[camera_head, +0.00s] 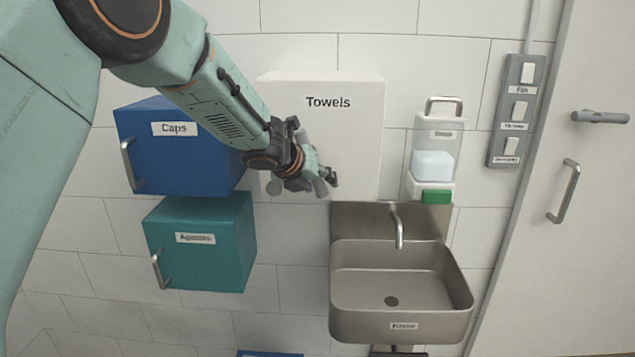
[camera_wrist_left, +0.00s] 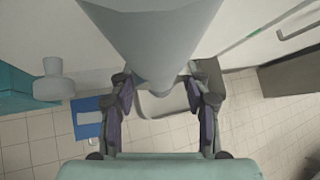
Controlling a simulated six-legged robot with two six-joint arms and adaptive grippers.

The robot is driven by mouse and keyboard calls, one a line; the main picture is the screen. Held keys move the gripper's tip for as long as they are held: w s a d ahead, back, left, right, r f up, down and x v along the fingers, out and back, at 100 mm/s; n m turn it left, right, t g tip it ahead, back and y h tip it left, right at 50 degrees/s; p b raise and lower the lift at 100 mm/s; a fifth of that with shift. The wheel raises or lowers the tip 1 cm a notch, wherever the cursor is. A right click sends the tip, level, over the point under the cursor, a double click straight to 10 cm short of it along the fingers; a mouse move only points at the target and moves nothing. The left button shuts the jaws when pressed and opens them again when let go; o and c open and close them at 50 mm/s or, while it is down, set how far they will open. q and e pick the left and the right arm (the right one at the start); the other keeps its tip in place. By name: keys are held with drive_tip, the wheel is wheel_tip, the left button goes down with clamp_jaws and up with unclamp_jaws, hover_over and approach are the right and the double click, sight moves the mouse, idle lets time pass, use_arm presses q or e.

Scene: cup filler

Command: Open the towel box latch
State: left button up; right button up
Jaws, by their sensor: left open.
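The white towel box (camera_head: 340,125), labelled "Towels", is on the wall above the sink. A round grey knob (camera_head: 272,187) shows at its lower left edge, left of my gripper, and also in the left wrist view (camera_wrist_left: 53,80). A second grey knob (camera_head: 320,187), partly covered by my fingers, shows at the box's lower edge. It looms large in the left wrist view (camera_wrist_left: 150,40), with its end between the fingers. My left gripper (camera_head: 325,181) is open in front of the box's lower edge, with a finger on each side in the wrist view (camera_wrist_left: 162,105). Contact cannot be told. My right gripper is out of view.
A blue "Caps" box (camera_head: 205,155) and a teal box (camera_head: 225,240) hang left of the towel box. A steel sink (camera_head: 350,290) with a faucet (camera_head: 398,228) is below. A soap dispenser (camera_head: 437,150), switch panel (camera_head: 513,110) and door (camera_head: 570,230) are right.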

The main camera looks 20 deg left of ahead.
use_arm(q)
drive_tip(key=shift+r, duration=0.1)
drive_tip(key=shift+s+a+r, duration=0.1)
drive_tip(key=shift+s+r, duration=0.15)
drive_tip(key=shift+s, duration=0.05)
drive_tip(key=v, duration=1.1)
